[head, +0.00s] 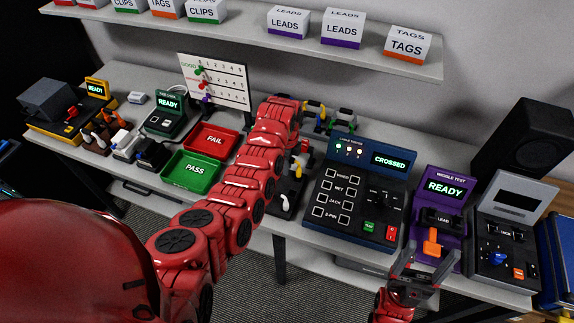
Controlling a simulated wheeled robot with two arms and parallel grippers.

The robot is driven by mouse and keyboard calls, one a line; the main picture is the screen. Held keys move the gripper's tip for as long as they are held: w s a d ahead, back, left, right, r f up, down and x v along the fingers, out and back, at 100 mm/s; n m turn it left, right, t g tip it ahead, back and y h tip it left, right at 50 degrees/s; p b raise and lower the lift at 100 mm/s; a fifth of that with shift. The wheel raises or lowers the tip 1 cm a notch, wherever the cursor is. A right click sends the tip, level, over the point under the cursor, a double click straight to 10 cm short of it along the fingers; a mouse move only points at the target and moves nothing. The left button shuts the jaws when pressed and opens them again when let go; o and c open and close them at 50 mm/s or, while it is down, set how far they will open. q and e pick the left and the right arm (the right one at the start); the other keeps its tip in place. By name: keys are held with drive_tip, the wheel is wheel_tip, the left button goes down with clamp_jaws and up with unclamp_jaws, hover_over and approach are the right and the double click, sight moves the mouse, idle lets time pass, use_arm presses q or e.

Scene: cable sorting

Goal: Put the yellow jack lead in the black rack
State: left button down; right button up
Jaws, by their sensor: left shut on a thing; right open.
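My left arm reaches across the table, and its wrist hides much of what lies behind it. The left gripper (304,150), small and partly hidden, is shut on what looks like the yellow jack lead (301,160), just above a black stand (288,188) with a white plug in it. A low black rack (151,154) stands further left, beside a white one; I cannot tell which black holder is the task's rack. My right gripper (411,268) is open and empty in front of the purple tester (440,205).
The red FAIL tray (212,140) and green PASS tray (191,172) lie left of my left arm. A blue cable tester (357,195) reads CROSSED. A dark tester (505,235) and a black speaker (525,140) stand at the right. A shelf (260,38) with labelled boxes hangs above.

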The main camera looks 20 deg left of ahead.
use_arm(q)
drive_tip(key=shift+f+b, duration=0.5)
drive_tip(key=shift+f, duration=0.45)
idle(1.0)
drive_tip(key=shift+c, duration=0.6)
unclamp_jaws()
drive_tip(key=shift+r, duration=0.15)
drive_tip(key=shift+r+p, duration=1.35)
drive_tip(key=shift+r, duration=1.1)
drive_tip(key=shift+r+p, duration=0.45)
drive_tip(key=shift+r, duration=1)
